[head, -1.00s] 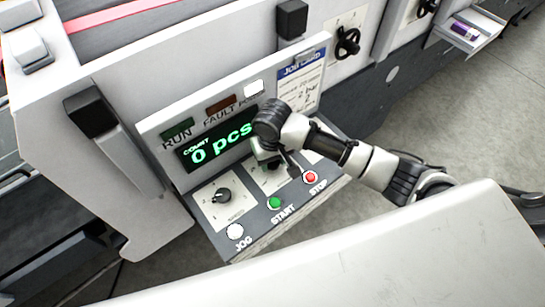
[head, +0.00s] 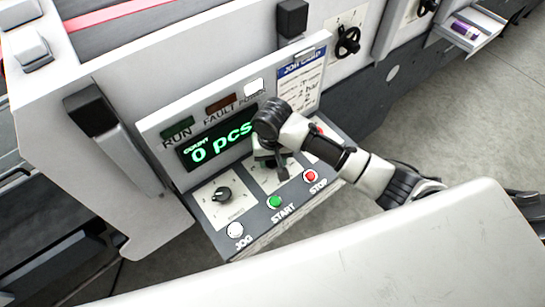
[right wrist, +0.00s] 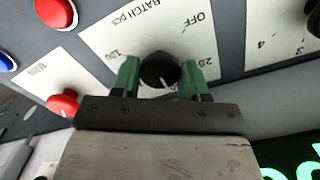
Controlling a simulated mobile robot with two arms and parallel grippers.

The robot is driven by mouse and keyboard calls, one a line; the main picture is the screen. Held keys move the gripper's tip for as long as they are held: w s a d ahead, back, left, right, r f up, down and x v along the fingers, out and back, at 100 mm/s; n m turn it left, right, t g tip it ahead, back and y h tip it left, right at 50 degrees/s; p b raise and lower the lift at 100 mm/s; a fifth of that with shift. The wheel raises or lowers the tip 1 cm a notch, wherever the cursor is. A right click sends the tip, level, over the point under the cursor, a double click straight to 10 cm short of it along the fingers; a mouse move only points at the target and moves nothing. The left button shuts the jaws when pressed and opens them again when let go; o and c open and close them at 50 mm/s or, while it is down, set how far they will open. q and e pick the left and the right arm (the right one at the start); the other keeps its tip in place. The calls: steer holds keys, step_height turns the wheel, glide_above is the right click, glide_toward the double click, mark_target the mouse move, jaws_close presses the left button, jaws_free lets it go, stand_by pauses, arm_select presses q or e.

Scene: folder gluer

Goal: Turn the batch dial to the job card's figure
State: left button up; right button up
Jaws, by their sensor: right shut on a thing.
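The batch dial (right wrist: 160,70) is a black knob on a white plate marked "BATCH pcs" and "OFF" in the right wrist view. My right gripper (right wrist: 160,78) is shut on it, one green finger on each side. The dial's white pointer line points down toward the gripper body, which hides any figure there. In the head view my right gripper (head: 270,160) covers the dial. The job card (head: 300,85) with a blue header hangs to the right of the display; its lines are too small to read surely. My left gripper is out of view.
The display (head: 218,145) reads "0 pcs". Below the dials are a white JOG button (head: 235,230), a green START button (head: 274,202) and a red STOP button (head: 310,176). Another dial (head: 221,194) sits at left. A white surface (head: 350,255) fills the foreground.

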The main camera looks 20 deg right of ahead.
steer(key=o, duration=0.9)
steer(key=shift+r, duration=0.1)
step_height(320, 180, up, 8)
steer(key=shift+w+r+b, duration=0.1)
steer(key=shift+b, duration=0.9)
step_height(320, 180, up, 2)
steer(key=shift+r+p, duration=0.25)
steer(key=shift+p, duration=0.25)
